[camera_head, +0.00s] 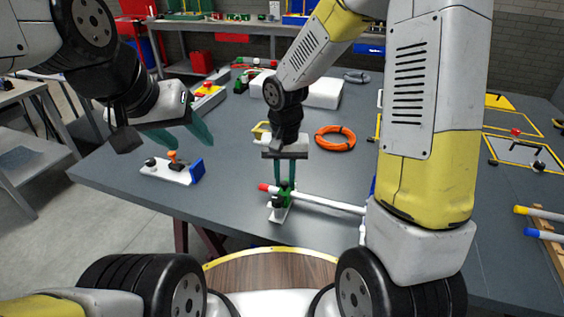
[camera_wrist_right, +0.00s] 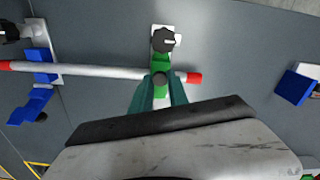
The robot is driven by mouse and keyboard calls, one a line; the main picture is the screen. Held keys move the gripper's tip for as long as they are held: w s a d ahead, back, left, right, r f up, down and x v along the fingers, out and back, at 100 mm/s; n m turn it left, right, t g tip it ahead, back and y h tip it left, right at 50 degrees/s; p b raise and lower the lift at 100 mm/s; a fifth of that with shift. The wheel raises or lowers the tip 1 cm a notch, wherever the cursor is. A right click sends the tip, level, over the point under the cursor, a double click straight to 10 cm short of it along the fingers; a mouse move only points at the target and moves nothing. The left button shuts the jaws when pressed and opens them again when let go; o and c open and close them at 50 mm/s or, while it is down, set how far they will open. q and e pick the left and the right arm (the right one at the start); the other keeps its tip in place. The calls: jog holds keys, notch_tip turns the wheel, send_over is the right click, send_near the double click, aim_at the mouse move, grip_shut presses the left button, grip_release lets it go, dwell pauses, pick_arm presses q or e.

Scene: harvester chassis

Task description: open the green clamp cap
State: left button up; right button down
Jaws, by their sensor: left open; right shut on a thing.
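The green clamp (camera_head: 284,191) stands on a small white base near the table's front edge, with a black knob (camera_head: 278,201) beside it. In the right wrist view, the green clamp (camera_wrist_right: 161,62) sits around a white pipe (camera_wrist_right: 105,71), with the black knob (camera_wrist_right: 164,40) above it. My right gripper (camera_head: 286,183) points down at the clamp, its teal fingers shut on the green clamp cap; in the wrist view the fingertips (camera_wrist_right: 160,82) partly hide it. My left gripper (camera_head: 203,136) is open and empty, raised over the table's left side.
A blue clamp (camera_wrist_right: 40,66) with its cap swung aside stands farther along the pipe. An orange cable coil (camera_head: 335,138) lies behind, and framed panels (camera_head: 515,152) lie right.

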jog(key=shift+w+r, duration=0.1)
dwell(0.7)
jog(key=w+g, duration=0.1)
jog(key=w+d+r+g+y, duration=0.1)
jog(key=g, duration=0.1)
jog(key=shift+w, duration=0.1)
jog(key=shift+w+d+r+g+y, duration=0.2)
jog(key=shift+w+g+y, duration=0.3)
jog(key=shift+g, duration=0.35)
jog(key=shift+w+d+r+g+y, duration=0.15)
jog(key=shift+w+g+y, duration=0.3)
jog(key=shift+g, duration=0.4)
jog(key=c, duration=1.3)
grip_release()
jog(key=shift+o, duration=0.2)
jog(key=shift+w, duration=0.1)
